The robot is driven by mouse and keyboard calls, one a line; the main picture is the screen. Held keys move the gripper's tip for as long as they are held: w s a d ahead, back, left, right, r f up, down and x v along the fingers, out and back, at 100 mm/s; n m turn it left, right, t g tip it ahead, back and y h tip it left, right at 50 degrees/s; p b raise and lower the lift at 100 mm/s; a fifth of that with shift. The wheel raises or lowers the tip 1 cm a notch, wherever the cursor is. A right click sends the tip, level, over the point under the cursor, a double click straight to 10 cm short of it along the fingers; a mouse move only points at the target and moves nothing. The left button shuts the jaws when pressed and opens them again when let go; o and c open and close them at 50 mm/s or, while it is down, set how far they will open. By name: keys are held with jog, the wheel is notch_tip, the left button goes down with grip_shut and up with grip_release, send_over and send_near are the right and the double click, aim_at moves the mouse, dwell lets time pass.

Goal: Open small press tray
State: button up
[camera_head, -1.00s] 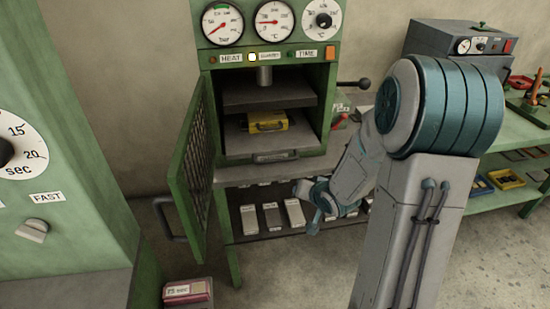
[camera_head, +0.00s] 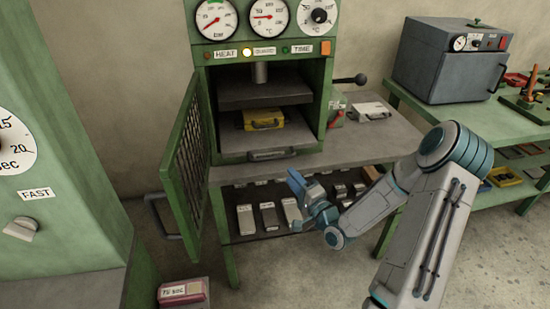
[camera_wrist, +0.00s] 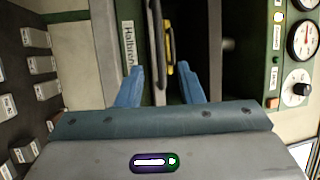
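The small green press (camera_head: 325,95) stands with its mesh door (camera_head: 186,150) swung open to the left. Its grey tray (camera_head: 240,140) lies low in the opening, with a handle (camera_head: 268,155) at its front edge. A yellow mould (camera_head: 262,130) with a handle sits inside above the tray front; it also shows in the wrist view (camera_wrist: 168,45). My gripper (camera_head: 298,185) is below and a little right of the tray handle, in front of the bench. In the wrist view its two blue fingers (camera_wrist: 160,85) are apart with nothing held between them.
The bench top (camera_head: 365,145) right of the press carries a pale case (camera_head: 370,111). A lever with a black knob (camera_head: 362,79) sticks out at right. Several grey blocks (camera_head: 268,218) lie on the shelf below. A red box (camera_head: 184,292) stands low at front left.

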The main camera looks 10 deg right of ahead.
aim_at(274, 158)
jog(key=p+x, duration=0.1)
jog(key=x, duration=0.9)
jog(key=shift+w, duration=0.1)
grip_shut()
